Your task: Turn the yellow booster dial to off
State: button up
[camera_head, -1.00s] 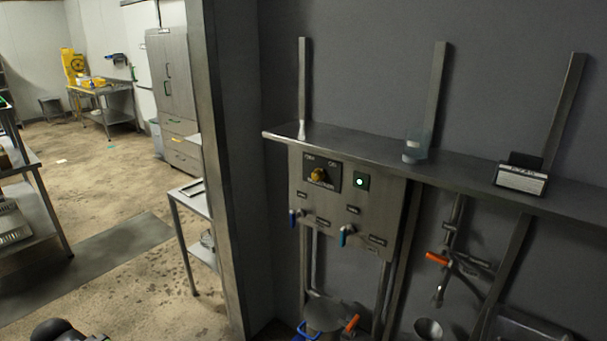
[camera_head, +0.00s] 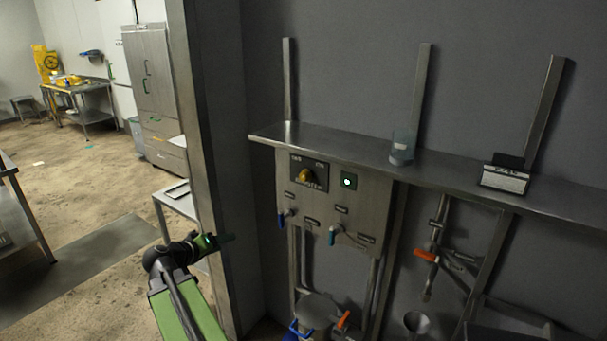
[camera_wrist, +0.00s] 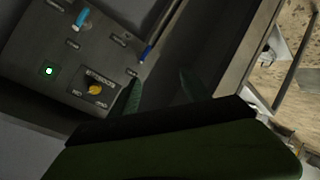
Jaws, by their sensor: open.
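The yellow booster dial (camera_head: 305,175) sits on a black plate at the upper left of a grey metal panel in the head view. It also shows in the wrist view (camera_wrist: 96,90), rolled over, with a green-lit button (camera_wrist: 49,71) beside it. My gripper (camera_head: 226,239) is left of the panel and lower than the dial, in front of the grey post. In the wrist view its two green fingers (camera_wrist: 160,88) are apart with nothing between them. The dial lies just beyond one finger, not touching it as far as I can see. The dial's label is too blurred to read surely.
A green lamp or button (camera_head: 348,181) is right of the dial. Blue-handled valves (camera_head: 333,236) stick out below. A metal shelf (camera_head: 380,165) above holds a clear cup (camera_head: 402,150) and a small dark-and-white block (camera_head: 505,177). A grey post (camera_head: 205,180) stands left of the panel.

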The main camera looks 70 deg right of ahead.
aim_at(302, 178)
jog(key=s+d+r+m+g+h, duration=0.25)
jog(key=s+d+r+h, duration=0.25)
jog(key=s+d+r, duration=0.75)
jog(key=shift+n, duration=0.35)
jog(key=x, duration=1.1)
jog(key=f+x, duration=0.1)
jog(key=x, duration=0.5)
jog(key=shift+d+f+p, duration=0.1)
jog(key=shift+d+p, duration=0.25)
jog(key=shift+p, duration=0.05)
